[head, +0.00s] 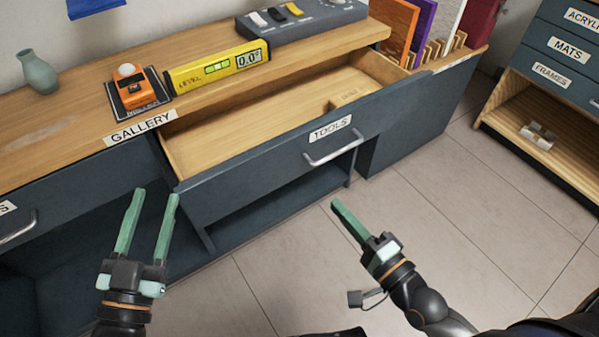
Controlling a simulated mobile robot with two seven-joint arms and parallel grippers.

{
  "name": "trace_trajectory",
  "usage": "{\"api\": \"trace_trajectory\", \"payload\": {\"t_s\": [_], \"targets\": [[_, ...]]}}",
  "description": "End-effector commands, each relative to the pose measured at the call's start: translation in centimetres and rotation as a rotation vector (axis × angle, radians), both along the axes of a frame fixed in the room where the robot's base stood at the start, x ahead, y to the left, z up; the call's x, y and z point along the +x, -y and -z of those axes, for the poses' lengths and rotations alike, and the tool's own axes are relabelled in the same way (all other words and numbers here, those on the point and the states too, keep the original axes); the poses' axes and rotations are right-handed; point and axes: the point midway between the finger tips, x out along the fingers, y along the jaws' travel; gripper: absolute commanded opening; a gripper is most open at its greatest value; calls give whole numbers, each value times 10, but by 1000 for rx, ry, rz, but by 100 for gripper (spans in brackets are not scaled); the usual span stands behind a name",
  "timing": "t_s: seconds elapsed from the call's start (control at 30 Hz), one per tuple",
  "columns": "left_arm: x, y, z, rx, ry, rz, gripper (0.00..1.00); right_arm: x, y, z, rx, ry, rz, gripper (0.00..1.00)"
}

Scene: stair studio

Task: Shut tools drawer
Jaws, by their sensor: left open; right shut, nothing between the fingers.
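The tools drawer (262,160) is pulled out from the dark blue-grey bench. Its front carries a TOOLS label (330,129) and a silver bar handle (333,150). A small wooden block (349,97) lies inside at its right end; the rest of the visible drawer floor is bare. My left gripper (152,195) is open and empty, in front of and left of the drawer's left end. My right gripper (336,203) is shut and empty, below the handle and apart from it in the picture.
On the bench top (60,130) are a yellow level (218,67), an orange device (136,87), a vase (38,72) and a grey switch box (300,14). Another drawer handle (18,228) is at left. A cabinet (555,60) stands right. The tiled floor (450,190) is clear.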

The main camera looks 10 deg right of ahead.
Motion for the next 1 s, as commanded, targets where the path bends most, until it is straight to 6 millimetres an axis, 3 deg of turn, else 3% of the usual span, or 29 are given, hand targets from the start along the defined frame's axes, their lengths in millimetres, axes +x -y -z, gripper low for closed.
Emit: {"api": "trace_trajectory", "payload": {"t_s": [0.27,0.6,0.8,1.0], "targets": [[-8,3,-36,0,159,23,50,48,-17,0,-1,5,2,0],[-35,9,-90,3,413,69,50,102,-37,1,-2,2,0,0],[-48,11,-109,3,509,88,50,117,-43,1,-6,0,0,0],[-52,12,-114,3,534,94,50,121,-44,0,-6,0,-1,0]]}}
